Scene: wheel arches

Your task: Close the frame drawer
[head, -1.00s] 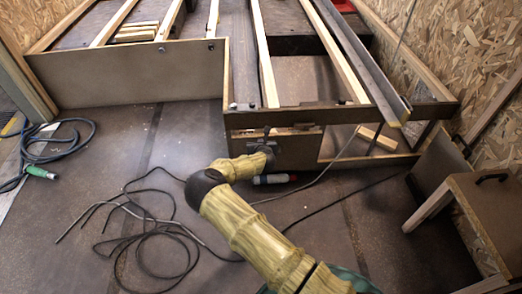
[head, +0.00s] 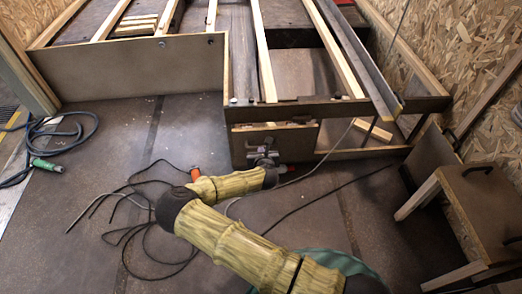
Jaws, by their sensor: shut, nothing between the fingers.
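The frame drawer (head: 293,138) is a dark front panel with a pale wooden top edge, set low in the left bay of the wooden frame (head: 340,107). Its front sits close to the frame's face; I cannot tell how flush it is. My gripper (head: 266,154) is at the lower left part of the drawer front, shut and empty. It looks close to the panel, but I cannot tell whether it touches.
Black cables (head: 128,232) lie looped on the floor left of my arm. A blue cable (head: 62,128) with a green plug (head: 47,165) lies at far left. A small wooden table (head: 478,205) stands at right. An orange-tipped item (head: 195,174) lies behind my arm.

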